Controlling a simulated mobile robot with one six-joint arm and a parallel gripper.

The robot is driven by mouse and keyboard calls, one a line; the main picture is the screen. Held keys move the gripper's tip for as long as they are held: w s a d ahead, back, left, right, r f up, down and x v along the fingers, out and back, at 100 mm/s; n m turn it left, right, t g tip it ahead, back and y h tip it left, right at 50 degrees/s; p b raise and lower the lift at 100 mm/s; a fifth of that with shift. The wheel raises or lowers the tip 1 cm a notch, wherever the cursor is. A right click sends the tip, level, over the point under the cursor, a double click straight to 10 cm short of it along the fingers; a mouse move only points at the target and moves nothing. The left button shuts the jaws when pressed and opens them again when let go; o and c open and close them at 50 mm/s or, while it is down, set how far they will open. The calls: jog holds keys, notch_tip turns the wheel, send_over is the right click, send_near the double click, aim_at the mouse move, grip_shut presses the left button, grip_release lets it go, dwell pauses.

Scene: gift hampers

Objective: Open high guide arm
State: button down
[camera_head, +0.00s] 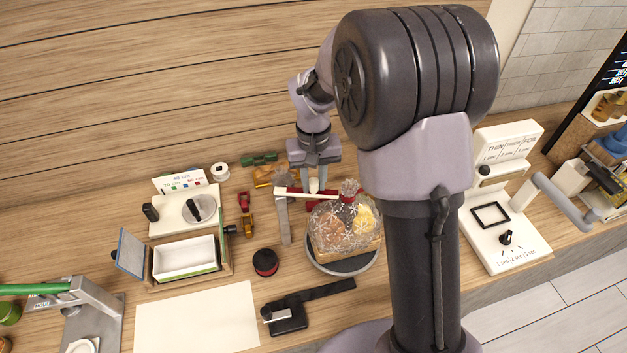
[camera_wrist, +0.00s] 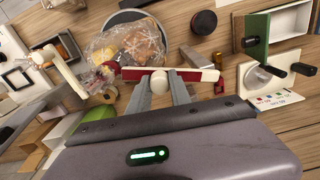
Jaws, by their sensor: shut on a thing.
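The high guide arm is a red-and-cream bar that runs across the wrist view (camera_wrist: 205,75), with a round cream knob (camera_wrist: 160,82) on it. In the head view its cream end (camera_head: 290,191) sits at the top of a grey upright post (camera_head: 283,218). My gripper (camera_head: 314,187) points down from above, and its two fingers (camera_wrist: 161,95) are shut on the knob. A hamper wrapped in clear film with white snowflakes (camera_head: 342,228) stands on a round grey turntable (camera_head: 343,266) beside the post. The bar passes close to the gathered top of the wrap.
A black-and-red round puck (camera_head: 265,262), a black tool (camera_head: 290,318) and an open white box (camera_head: 186,257) lie left of the turntable. A white sealer-like machine (camera_head: 500,215) stands at the right. A blank sheet (camera_head: 198,322) covers the front left.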

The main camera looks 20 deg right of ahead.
jog(key=shift+w+r, duration=0.1)
jog(key=w+a+n+p, duration=0.8)
jog(key=w+n+p, duration=0.3)
jog(key=n, duration=1)
jog(key=shift+n, duration=0.3)
dwell(0.3)
jog(key=c, duration=1.2)
grip_release()
